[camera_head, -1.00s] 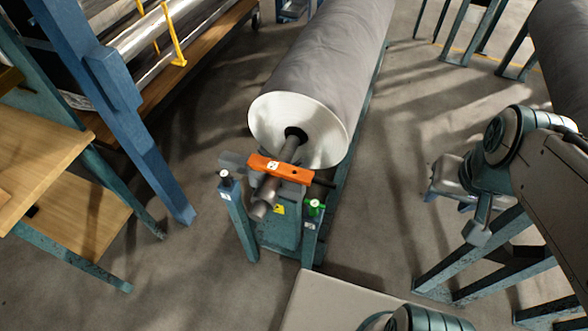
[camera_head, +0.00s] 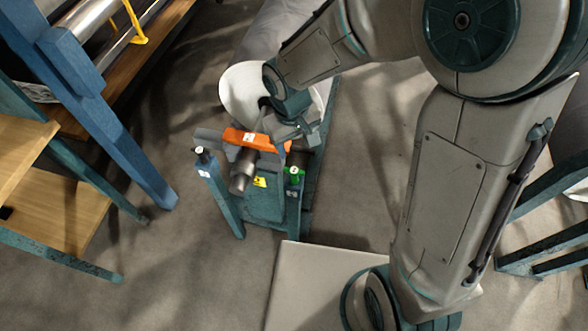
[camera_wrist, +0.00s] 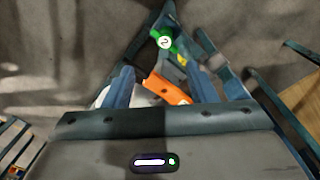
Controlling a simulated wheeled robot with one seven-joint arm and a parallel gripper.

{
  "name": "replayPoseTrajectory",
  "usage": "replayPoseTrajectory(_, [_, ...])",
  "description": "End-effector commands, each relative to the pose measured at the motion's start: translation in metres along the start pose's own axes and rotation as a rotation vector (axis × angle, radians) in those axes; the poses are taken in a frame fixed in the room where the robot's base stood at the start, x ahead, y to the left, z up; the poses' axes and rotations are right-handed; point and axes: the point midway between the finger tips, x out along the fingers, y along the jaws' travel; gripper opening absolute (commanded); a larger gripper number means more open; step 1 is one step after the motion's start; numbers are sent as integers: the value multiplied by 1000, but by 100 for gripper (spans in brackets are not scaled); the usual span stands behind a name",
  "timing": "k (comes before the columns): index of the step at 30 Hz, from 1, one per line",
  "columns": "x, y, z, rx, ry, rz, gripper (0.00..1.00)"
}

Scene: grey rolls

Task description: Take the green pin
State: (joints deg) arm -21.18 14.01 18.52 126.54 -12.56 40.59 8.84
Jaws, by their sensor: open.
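The green pin (camera_head: 294,175) sits on the right-hand post of the teal roll stand, with a white round label on its top. In the wrist view the green pin (camera_wrist: 163,41) with its label "2" shows beyond the fingertips, near the top centre. My gripper (camera_head: 283,143) is above and just behind the pin, over the right end of the orange bar (camera_head: 252,140). In the wrist view my gripper (camera_wrist: 163,78) has its two blue fingers spread, with the orange bar showing between them. The fingers look empty and apart from the pin.
A grey roll (camera_head: 240,88) with a white end lies behind, its shaft (camera_head: 241,172) sticking out under the orange bar. A black pin (camera_head: 202,152) tops the left post. Blue and teal racks with wooden shelves (camera_head: 75,215) stand at left. Bare floor lies between.

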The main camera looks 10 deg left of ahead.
Motion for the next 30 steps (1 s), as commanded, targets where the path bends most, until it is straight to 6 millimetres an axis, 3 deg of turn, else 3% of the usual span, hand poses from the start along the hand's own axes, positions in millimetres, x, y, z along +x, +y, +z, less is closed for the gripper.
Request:
replayPoseTrajectory(12, [71, -6, -1, -14, -7, -4, 51])
replayPoseTrajectory(22, [98, -7, 0, -12, -6, -4, 51])
replayPoseTrajectory(30, [134, -10, 1, -11, -5, -3, 51])
